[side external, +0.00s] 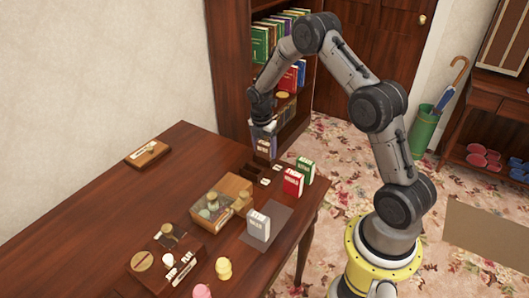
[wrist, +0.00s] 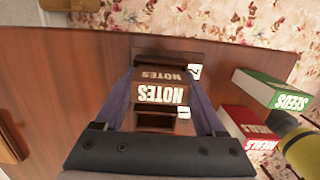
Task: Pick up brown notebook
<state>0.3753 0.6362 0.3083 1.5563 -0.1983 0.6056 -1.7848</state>
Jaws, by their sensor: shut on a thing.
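The brown notebook (wrist: 160,94), with white "NOTES" lettering on its spine, is upright between the two bluish fingers of my gripper (wrist: 161,88) in the wrist view. My gripper is shut on it. In the side view my gripper (side external: 263,138) points down at the far end of the desk, with the notebook (side external: 263,149) partly hidden between its fingers. A dark brown slotted holder (wrist: 155,121) lies beneath and around the notebook. I cannot tell whether the notebook's bottom is still inside it.
A red book (side external: 293,182) and a green book (side external: 306,168) stand close to the right. A grey book (side external: 258,229) stands on a grey mat, near a glass-and-wood box (side external: 213,208). A bookcase (side external: 228,75) rises behind. The desk's left middle is clear.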

